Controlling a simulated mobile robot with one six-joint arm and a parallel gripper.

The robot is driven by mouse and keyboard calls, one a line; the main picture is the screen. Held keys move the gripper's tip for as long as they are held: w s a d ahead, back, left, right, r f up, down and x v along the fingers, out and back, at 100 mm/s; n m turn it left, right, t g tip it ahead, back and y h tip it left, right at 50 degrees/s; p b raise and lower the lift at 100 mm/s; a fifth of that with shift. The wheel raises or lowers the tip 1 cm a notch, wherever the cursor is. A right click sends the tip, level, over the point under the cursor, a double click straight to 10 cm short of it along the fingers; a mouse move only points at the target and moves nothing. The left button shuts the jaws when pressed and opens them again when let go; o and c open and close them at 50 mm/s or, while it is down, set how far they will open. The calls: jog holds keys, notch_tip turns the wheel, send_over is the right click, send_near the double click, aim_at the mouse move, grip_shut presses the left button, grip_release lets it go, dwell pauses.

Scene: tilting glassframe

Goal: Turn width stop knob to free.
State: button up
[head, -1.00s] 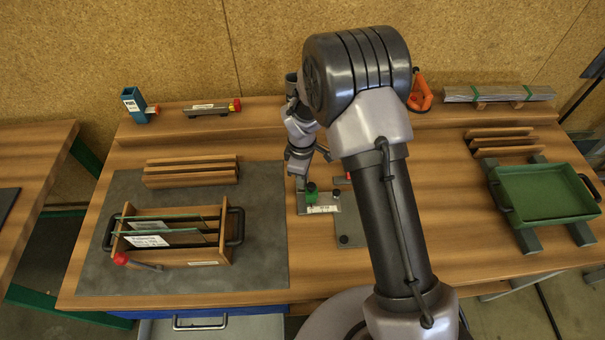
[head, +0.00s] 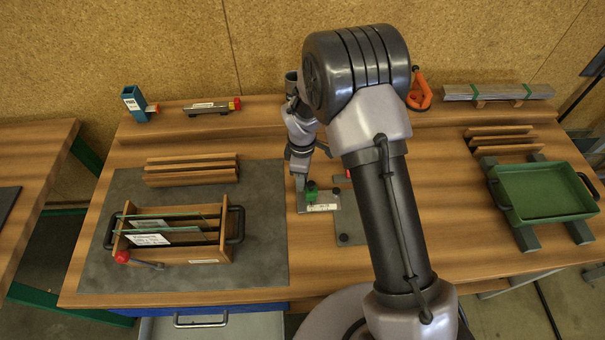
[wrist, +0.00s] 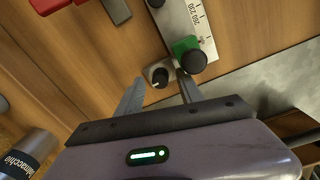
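A green stop block (wrist: 185,45) with a round black knob (wrist: 194,62) sits on a metal scale rail (wrist: 202,22) with printed numbers. Beside it, at the rail's end, a smaller dark knob (wrist: 160,77) with a pale mark sits on a small metal plate. The frames do not label either knob. My gripper (wrist: 158,92) is open, its two fingers apart, with the smaller knob in line with the gap between them. I cannot tell whether the fingers touch it. In the head view the green block (head: 311,188) lies just right of my gripper, whose fingertips are hard to make out.
A green tray (head: 540,218) is at the right. A grey plate (head: 347,225) lies partly behind my arm.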

notch_tip(320, 180, up, 17)
jog(key=p, duration=0.4)
jog(key=shift+s+r, duration=0.2)
jog(key=shift+s, duration=0.15)
jog(key=s+d+r+m+t+y+b, duration=0.1)
jog(key=s+d+r+m+t+b, duration=0.3)
jog(key=s+r+m+b, duration=0.65)
jog(key=s+d+f+m+b, duration=0.1)
jog(key=s+f+m, duration=0.1)
jog(key=s+m, duration=0.2)
jog(key=s+d+f+m+t+y+b, duration=0.1)
jog(key=s+m, duration=0.4)
jog(key=s, duration=0.5)
jog(key=shift+d+f+b, duration=0.2)
jog(key=shift+f+b, duration=0.35)
jog(key=shift+f, duration=0.25)
